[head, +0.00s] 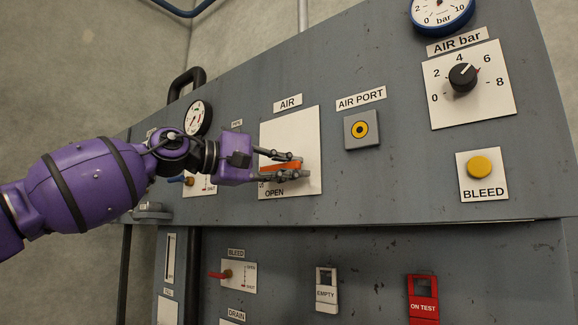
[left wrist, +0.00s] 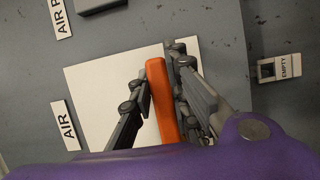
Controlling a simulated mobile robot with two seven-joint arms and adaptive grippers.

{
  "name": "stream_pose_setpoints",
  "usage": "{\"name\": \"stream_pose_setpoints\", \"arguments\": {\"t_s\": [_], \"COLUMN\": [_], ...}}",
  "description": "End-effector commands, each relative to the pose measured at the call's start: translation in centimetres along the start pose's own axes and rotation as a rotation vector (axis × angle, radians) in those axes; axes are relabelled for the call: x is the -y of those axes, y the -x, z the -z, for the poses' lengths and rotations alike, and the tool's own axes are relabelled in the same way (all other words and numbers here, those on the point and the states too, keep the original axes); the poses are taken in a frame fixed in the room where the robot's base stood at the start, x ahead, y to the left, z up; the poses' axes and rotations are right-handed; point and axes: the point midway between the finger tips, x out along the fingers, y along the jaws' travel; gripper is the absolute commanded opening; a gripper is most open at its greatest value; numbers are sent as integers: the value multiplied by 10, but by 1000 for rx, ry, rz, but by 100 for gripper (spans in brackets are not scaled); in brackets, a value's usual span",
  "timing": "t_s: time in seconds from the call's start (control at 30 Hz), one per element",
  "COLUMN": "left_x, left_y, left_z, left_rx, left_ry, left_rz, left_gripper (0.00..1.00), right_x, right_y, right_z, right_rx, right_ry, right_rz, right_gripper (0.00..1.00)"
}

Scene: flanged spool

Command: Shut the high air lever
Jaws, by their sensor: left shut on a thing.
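The high air lever (head: 283,167) is an orange bar on a white plate (head: 305,130) under the label AIR. The word OPEN is printed below the lever on the plate. In the head view the lever lies roughly level. My left gripper (head: 296,166) comes in from the left and is shut on the lever, one finger above it and one below. The left wrist view shows the orange lever (left wrist: 160,100) between the two fingers (left wrist: 158,78). The fingers hide part of the lever and its pivot. My right gripper is not in view.
The AIR PORT fitting (head: 361,129) is right of the plate. Farther right are the AIR bar knob (head: 463,77) and yellow BLEED button (head: 480,167). A smaller red BLEED lever (head: 220,274) sits below, under a panel ledge. A gauge (head: 198,118) stands behind my left wrist.

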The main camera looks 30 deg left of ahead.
Motion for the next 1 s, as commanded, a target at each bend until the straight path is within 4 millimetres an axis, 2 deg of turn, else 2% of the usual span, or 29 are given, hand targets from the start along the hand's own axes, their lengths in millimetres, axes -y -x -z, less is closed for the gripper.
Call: {"name": "stream_pose_setpoints", "arguments": {"t_s": [0.3,0.33,0.47,0.5,0.83,1.0], "left_x": [3,3,3,2,1,-1], "left_y": [-1,-1,-1,-1,1,12], "left_z": [0,0,0,0,0,-1], "left_rx": [1,1,1,1,1,4], "left_ry": [-7,-7,-6,-6,-5,-4], "left_rz": [7,7,7,6,2,-2], "left_gripper": [0,17,34,36,36,36], "right_x": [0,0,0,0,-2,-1], "right_y": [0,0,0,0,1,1], "right_z": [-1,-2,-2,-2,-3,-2], "right_rx": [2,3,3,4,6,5], "right_ry": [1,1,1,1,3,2], "right_rz": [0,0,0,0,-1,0], "right_gripper": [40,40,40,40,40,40]}}
